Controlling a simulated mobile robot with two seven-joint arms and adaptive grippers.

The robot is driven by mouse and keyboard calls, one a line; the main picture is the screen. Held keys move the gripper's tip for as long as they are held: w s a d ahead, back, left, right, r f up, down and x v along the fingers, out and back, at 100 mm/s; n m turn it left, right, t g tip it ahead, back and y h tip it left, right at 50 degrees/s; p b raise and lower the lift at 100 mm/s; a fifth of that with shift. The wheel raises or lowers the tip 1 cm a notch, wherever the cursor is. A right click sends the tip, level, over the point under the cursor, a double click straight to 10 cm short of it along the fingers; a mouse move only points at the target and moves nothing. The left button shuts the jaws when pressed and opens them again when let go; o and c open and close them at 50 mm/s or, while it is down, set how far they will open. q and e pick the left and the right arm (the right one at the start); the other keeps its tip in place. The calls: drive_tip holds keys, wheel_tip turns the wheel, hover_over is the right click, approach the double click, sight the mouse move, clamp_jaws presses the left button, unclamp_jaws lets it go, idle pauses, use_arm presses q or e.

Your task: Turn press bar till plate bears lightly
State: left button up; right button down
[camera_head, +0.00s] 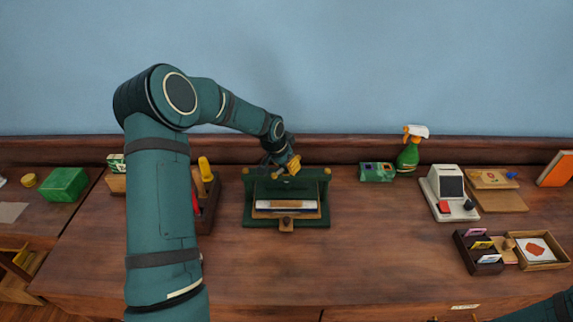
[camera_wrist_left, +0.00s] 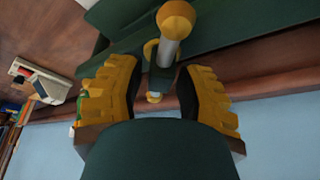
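The green press (camera_head: 255,211) stands on the wooden desk, with a pale book or paper stack (camera_head: 286,205) under its plate. My left gripper (camera_head: 289,166) is at the press's back top edge and hides the bar there. In the left wrist view, the press bar (camera_wrist_left: 168,53) is a silver rod with a round yellow knob at each end. The open yellow fingers of my left gripper (camera_wrist_left: 157,92) stand on either side of the bar, with visible gaps. Whether the plate touches the stack cannot be told. My right gripper is out of view.
My left arm covers part of an organizer (camera_head: 207,208) left of the press. A green box (camera_head: 377,172) and a spray bottle (camera_head: 409,152) stand at the back right. A card terminal (camera_head: 447,190) and a dark card tray (camera_head: 480,262) are farther right. The desk front is clear.

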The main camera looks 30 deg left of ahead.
use_arm(q)
clamp_jaws()
drive_tip(key=shift+m+h+p, duration=0.4)
drive_tip(key=shift+m+p, duration=0.5)
drive_tip(key=shift+m, duration=0.1)
drive_tip(key=shift+m+g+h+p, duration=0.3)
drive_tip(key=shift+m+g+h, duration=0.15)
drive_tip(key=shift+m, duration=0.95)
drive_tip(key=o, duration=0.5)
unclamp_jaws()
